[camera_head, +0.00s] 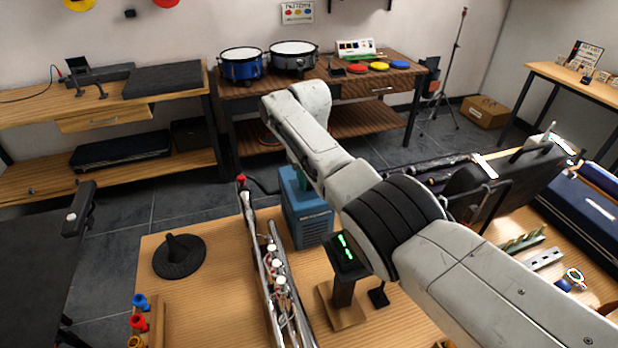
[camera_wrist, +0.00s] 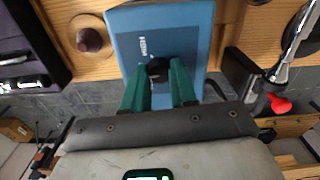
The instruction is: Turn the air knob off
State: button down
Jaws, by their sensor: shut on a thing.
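A blue box (camera_head: 308,222) stands on the wooden table, partly hidden by my arm. In the wrist view the same blue box (camera_wrist: 205,30) fills the top middle, with pale lettering on its face. A small black knob (camera_wrist: 157,66) sits on that face. My gripper (camera_wrist: 156,74) has two green fingers, one on each side of the knob, and is shut on it. In the head view only a bit of green finger shows above the box, and the knob is hidden.
A long metal instrument (camera_head: 275,270) with a red tip lies close left of the box. A small stand with a green display (camera_head: 345,246) is at its right front.

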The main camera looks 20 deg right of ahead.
aim_at(309, 182)
jog(key=shift+r+m, duration=0.1)
jog(key=shift+m, duration=0.5)
jog(key=shift+w, duration=0.1)
jog(key=c, duration=0.9)
grip_release()
notch_tip(309, 182, up, 11)
jog(key=shift+f, duration=0.2)
